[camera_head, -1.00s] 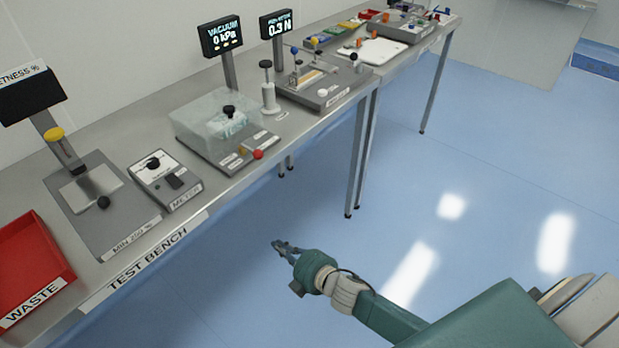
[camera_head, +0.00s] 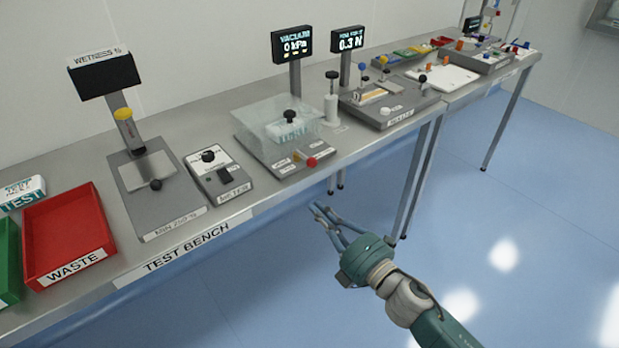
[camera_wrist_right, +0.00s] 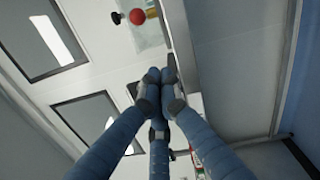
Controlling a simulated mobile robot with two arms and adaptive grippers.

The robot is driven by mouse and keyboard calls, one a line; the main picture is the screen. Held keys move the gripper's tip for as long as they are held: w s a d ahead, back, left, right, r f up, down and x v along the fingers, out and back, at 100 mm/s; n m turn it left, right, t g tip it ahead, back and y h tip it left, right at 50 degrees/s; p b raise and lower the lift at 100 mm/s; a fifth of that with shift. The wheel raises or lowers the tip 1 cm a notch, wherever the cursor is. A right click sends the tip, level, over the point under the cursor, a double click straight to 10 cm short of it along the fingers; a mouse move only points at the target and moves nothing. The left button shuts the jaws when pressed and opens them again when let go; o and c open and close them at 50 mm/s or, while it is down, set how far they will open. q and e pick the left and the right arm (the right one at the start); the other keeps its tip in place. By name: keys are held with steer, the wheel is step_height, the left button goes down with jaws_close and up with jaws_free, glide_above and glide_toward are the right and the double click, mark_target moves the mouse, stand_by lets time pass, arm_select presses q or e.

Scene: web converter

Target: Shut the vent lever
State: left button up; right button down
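The vacuum chamber station (camera_head: 245,150) stands on the test bench, with a clear box and a black knob (camera_head: 290,116) on top. At its front edge is a lever with a red ball (camera_head: 311,161), beside a small orange part (camera_head: 298,155). The labels there are too small to read, so I cannot tell for certain which is the vent lever. The red ball also shows at the top of the right wrist view (camera_wrist_right: 137,16). My right gripper (camera_head: 322,209) is in front of the bench edge, below the red ball and apart from it. Its fingers are drawn together with nothing between them. My left gripper is not in view.
The test bench's front edge (camera_head: 190,243) runs between my right gripper and the station. A meter box (camera_head: 218,178), a wetness station (camera_head: 150,190) and a red waste tray (camera_head: 75,262) are to the left. A white hand press (camera_head: 331,105) stands to the right. The floor in front is clear.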

mark_target(306, 158)
steer(key=x, duration=0.3)
steer(key=d+p+x, duration=0.1)
steer(key=x, duration=0.2)
steer(key=w+d+x, duration=0.1)
steer(key=x, duration=0.2)
steer(key=shift+w+a+r+p, duration=0.25)
steer(key=shift+w+p, duration=0.1)
steer(key=shift+w, duration=0.1)
steer(key=shift+w+d+r, duration=0.1)
steer(key=shift+w+d, duration=0.35)
steer(key=shift+d, duration=0.15)
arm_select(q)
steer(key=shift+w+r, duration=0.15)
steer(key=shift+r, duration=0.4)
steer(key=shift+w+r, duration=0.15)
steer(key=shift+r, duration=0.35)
arm_select(e)
steer(key=shift+d, duration=0.1)
